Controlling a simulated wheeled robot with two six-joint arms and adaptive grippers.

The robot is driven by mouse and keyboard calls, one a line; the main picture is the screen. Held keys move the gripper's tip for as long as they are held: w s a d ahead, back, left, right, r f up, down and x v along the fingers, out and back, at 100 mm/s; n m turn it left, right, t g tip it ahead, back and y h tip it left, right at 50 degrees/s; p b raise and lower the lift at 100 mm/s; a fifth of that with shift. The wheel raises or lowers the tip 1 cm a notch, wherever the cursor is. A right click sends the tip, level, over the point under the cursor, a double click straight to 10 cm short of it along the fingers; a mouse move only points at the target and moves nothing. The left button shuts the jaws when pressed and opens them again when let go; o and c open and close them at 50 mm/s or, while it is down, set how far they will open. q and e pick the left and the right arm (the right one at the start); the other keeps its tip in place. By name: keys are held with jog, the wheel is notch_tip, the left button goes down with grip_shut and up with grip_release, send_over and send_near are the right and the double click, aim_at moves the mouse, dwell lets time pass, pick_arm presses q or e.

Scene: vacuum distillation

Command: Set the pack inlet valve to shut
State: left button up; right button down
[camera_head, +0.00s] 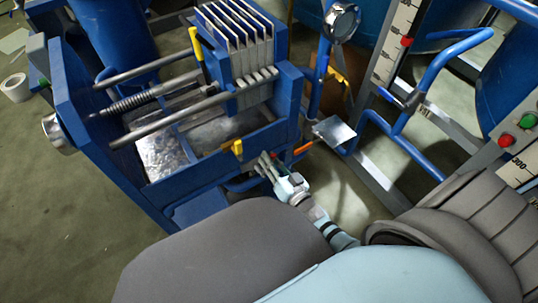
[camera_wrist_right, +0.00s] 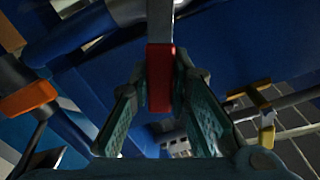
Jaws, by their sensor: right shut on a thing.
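My right gripper (camera_head: 268,165) is low at the front right corner of the blue plate press (camera_head: 272,140). In the right wrist view my right gripper (camera_wrist_right: 161,82) has its two green fingers either side of a red-tipped metal lever (camera_wrist_right: 160,80) and is shut on it. The lever's grey shank runs up out of that view. I cannot tell from a label which valve this lever belongs to. In the head view the gripped part is mostly hidden by the fingers. My left gripper is not in view.
An orange handle (camera_head: 303,147) is just right of the gripper; an orange handle (camera_wrist_right: 28,98) also shows at the wrist view's left. A yellow handle (camera_head: 237,147) is on the press's front. Blue pipes (camera_head: 420,90) stand at the right. Floor at left (camera_head: 50,200) is clear.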

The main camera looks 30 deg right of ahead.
jog(key=n, duration=0.1)
jog(key=a+n, duration=0.1)
jog(key=shift+s+a+r+n, duration=0.1)
jog(key=shift+a+r+n, duration=0.15)
jog(key=shift+n, duration=0.05)
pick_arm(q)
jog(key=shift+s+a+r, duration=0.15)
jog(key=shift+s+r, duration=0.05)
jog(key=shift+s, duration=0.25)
pick_arm(e)
jog(key=shift+a+n, duration=0.65)
jog(key=shift+n, duration=0.35)
jog(key=c, duration=1.5)
grip_release()
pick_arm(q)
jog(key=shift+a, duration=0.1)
